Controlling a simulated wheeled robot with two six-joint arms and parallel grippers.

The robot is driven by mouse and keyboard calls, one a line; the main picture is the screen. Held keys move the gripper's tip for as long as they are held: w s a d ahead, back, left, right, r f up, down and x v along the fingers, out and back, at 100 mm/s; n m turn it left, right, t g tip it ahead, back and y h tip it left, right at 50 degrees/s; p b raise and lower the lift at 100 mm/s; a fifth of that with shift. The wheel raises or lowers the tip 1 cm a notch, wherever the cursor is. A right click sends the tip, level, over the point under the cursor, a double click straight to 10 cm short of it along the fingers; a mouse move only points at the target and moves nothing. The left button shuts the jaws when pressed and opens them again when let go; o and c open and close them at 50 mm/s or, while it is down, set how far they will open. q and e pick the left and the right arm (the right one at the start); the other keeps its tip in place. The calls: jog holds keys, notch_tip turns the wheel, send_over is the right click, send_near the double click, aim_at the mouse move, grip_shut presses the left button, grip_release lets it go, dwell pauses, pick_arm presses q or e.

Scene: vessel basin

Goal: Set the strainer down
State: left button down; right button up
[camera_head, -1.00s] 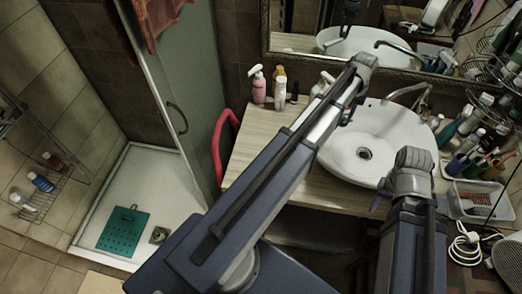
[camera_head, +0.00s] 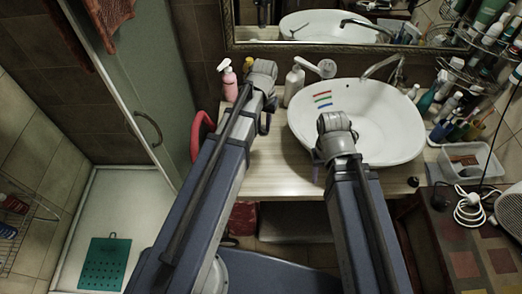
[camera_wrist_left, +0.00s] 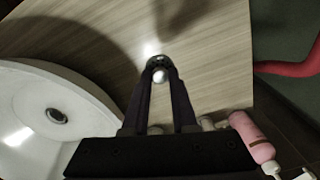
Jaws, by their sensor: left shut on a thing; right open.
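In the left wrist view, my left gripper (camera_wrist_left: 160,72) is shut on a small shiny metal piece, the strainer (camera_wrist_left: 160,77), above bare wood-grain counter (camera_wrist_left: 205,45). I cannot tell whether the strainer touches the counter. In the head view, my left gripper (camera_head: 265,122) points down over the counter (camera_head: 275,175), left of the white basin (camera_head: 385,135); the strainer is not discernible there. My right gripper (camera_head: 318,162) is open and empty at the basin's front left edge, mostly hidden by its own wrist. The basin's drain (camera_wrist_left: 53,115) shows in the left wrist view.
A pink pump bottle (camera_head: 229,82) and a white bottle (camera_head: 293,84) stand behind my left gripper. Coloured strips (camera_head: 322,99) show on the basin's inner wall. The faucet (camera_head: 383,66) is behind the basin. A clear tray (camera_head: 468,160) sits at right. The counter's front left is bare.

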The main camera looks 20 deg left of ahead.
pick_arm(q)
jog(key=shift+f, duration=0.15)
notch_tip(320, 180, down, 10)
jog(key=b, duration=1)
jog(key=c, duration=0.7)
grip_release()
notch_tip(320, 180, up, 12)
jog(key=p, duration=1.2)
jog(key=shift+r, duration=0.2)
jog(key=s+d+m+y, duration=0.1)
jog(key=s+d+m, duration=0.2)
jog(key=s+d, duration=0.7)
jog(key=s, duration=0.4)
jog(key=shift+s+d, duration=0.25)
jog(key=shift+d, duration=0.05)
